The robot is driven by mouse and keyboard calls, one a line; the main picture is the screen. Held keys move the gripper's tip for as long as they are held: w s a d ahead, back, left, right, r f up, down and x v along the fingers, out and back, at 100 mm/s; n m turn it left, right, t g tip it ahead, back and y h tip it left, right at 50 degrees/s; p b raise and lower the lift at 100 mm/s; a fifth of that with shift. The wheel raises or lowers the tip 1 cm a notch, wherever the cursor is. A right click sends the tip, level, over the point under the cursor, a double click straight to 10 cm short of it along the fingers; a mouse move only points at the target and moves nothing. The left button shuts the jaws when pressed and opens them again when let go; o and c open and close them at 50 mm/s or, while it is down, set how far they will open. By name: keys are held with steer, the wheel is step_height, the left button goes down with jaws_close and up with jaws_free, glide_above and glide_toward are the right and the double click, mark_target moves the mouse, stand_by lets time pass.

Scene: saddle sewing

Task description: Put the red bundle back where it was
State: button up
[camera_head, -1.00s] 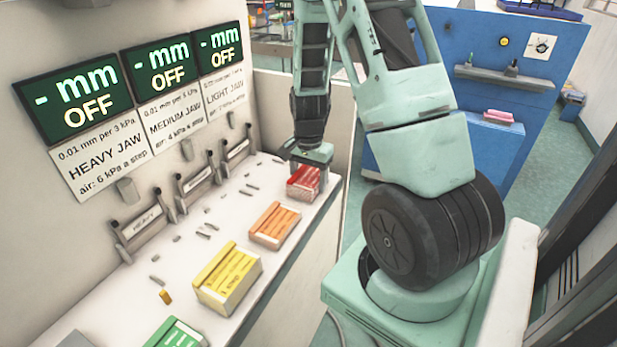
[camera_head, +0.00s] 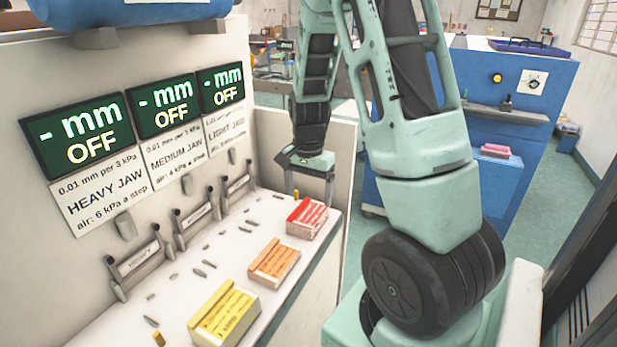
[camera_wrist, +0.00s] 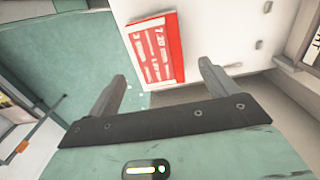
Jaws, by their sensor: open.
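The red bundle (camera_head: 307,218) lies on the white bench top at its far end, beyond the orange bundle (camera_head: 274,262). My gripper (camera_head: 309,190) is open and empty, above and just past the red bundle's far end. In the wrist view the red bundle (camera_wrist: 153,48) lies flat, label side up, ahead of the two spread fingers of my gripper (camera_wrist: 162,72). The fingers are apart from it. The bundle's underside is hidden.
A yellow bundle (camera_head: 224,315) lies nearer on the bench (camera_head: 203,290). Small grey pieces lie scattered by the wall clamps (camera_head: 192,220). Three displays (camera_head: 163,108) read OFF. The bench's right edge drops to the green floor (camera_head: 545,210).

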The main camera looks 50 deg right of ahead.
mark_target(308, 212)
step_height(308, 212, up, 5)
steer(key=a+r+n, duration=0.2)
steer(key=a+n, duration=0.8)
steer(key=a, duration=1.1)
steer(key=s+a+n, duration=1.3)
steer(key=s+a, duration=0.3)
steer(key=a, duration=0.1)
steer(key=shift+r+n+y, duration=0.15)
steer(key=shift+n+y, duration=0.15)
